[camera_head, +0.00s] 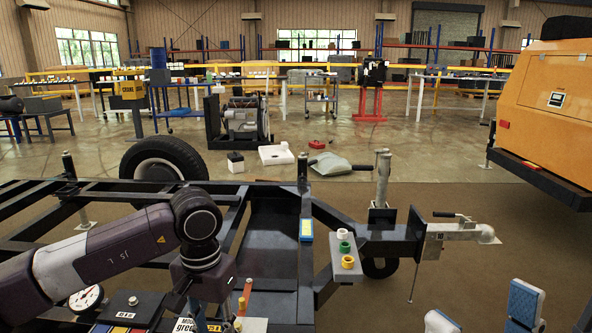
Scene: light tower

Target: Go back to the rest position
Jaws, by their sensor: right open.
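My right gripper (483,313) is at the bottom right corner. Its two pale, blue-backed fingers stand wide apart with nothing between them. It is over the floor, to the right of the trailer frame, and its base is cut off by the picture's lower edge. My left arm comes in from the left and bends down at a dark joint over the black trailer frame (278,240).
A grey bracket with white, green and yellow rings (346,262) sits by the trailer's drawbar. The tow coupling (460,232) points right. A gauge (86,298) and a black box (133,306) are near my left arm. An orange machine (545,100) stands right.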

